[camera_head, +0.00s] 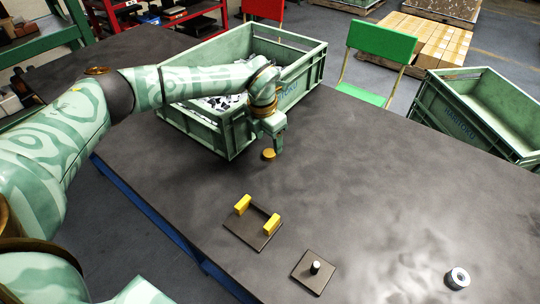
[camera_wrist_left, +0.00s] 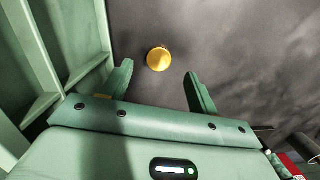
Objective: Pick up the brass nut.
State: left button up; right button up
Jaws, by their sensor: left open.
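The brass nut (camera_head: 269,154) is a small round golden piece lying on the dark table, close to the front right corner of the green crate. In the left wrist view the brass nut (camera_wrist_left: 158,59) lies between and just beyond the two fingertips, and no finger touches it. My left gripper (camera_head: 276,146) is right above and beside the nut, pointing down. In the wrist view the left gripper (camera_wrist_left: 159,74) is open and empty, its fingers on either side of the nut's line. My right gripper does not show.
The green crate (camera_head: 240,134) with pale parts stands beside the left gripper; its wall is close. A plate with two yellow posts (camera_head: 252,226), a plate with a peg (camera_head: 315,269) and a silver ring part (camera_head: 457,278) lie nearer. The table's right middle is clear.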

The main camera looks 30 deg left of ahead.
aim_at(269, 152)
pick_arm(q)
jog(key=f, duration=0.1)
jog(key=f+b, duration=0.1)
jog(key=f, duration=0.1)
jog(key=f+b, duration=0.1)
jog(key=f, duration=0.1)
jog(key=shift+w, duration=0.25)
jog(key=shift+s+r, duration=0.1)
jog(key=shift+r, duration=0.1)
jog(key=shift+c, duration=0.3)
jog(key=c, duration=1)
jog(key=shift+r, duration=0.15)
